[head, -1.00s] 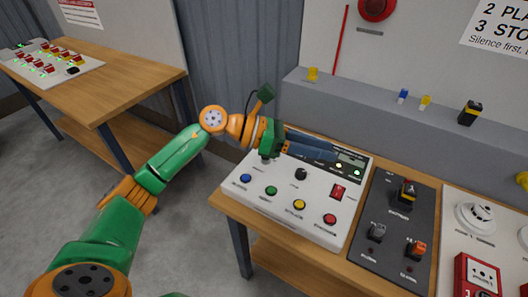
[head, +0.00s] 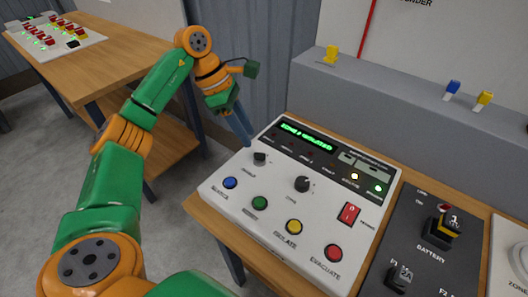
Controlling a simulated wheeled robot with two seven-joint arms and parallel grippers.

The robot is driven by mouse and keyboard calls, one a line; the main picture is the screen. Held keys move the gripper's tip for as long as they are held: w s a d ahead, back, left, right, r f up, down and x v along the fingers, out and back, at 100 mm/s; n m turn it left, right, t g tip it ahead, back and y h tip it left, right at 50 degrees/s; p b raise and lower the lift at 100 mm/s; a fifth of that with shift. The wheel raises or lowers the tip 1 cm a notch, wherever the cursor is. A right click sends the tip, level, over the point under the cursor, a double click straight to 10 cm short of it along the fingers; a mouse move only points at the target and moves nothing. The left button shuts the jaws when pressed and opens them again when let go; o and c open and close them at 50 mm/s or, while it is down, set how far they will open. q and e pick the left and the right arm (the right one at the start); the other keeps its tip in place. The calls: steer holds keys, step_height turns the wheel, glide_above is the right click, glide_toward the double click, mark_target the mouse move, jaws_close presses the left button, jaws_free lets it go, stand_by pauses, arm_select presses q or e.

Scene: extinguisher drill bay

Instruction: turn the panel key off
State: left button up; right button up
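The white control panel (head: 232,199) sits on a wooden bench. Its dark top strip holds a green lit display (head: 306,138) that seems to read "ZONE 2 ISOLATED". A small black key-like knob (head: 260,158) is at the panel's upper left; its label is too small to read surely. A larger black rotary knob (head: 302,184) is right of it. My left gripper (head: 247,142) points down at the panel's far left edge, just up and left of the small knob and apparently apart from it. Its blue-grey fingers overlap, so their opening is unclear. My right gripper is out of view.
Blue (head: 230,183), green (head: 260,203), yellow (head: 294,227) and red (head: 333,252) buttons line the panel's front. A red rocker switch (head: 349,213) is at right. A dark battery board (head: 424,262) lies beside the panel. A grey ledge (head: 372,100) runs behind.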

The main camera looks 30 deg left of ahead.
mark_target(257, 153)
arm_select(q)
steer(key=p+x, duration=0.1)
steer(key=x, duration=0.6)
steer(key=shift+r, duration=0.1)
steer(key=shift+s, duration=0.1)
jaws_close()
